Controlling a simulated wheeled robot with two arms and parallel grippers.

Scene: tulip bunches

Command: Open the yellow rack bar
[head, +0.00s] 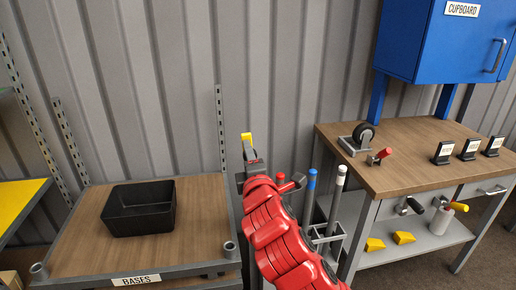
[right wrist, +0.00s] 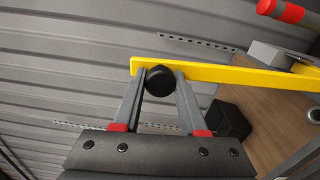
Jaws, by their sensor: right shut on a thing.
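The yellow rack bar (right wrist: 230,72) runs from the middle to the right edge of the right wrist view. In the head view only a short yellow piece of it (head: 246,138) shows above my right gripper (head: 250,160). A round black knob (right wrist: 160,82) sits near the bar's end. My right gripper (right wrist: 160,95) is shut on this knob, one finger on each side. Its hold is hidden in the head view. My left gripper is not in view.
A black bin (head: 139,208) stands on the wooden BASES rack (head: 85,215) at left. Rods with blue (head: 311,182) and white (head: 341,175) tops stand in a holder right of my arm. A workbench (head: 405,170) is at right, below a blue cupboard (head: 440,40).

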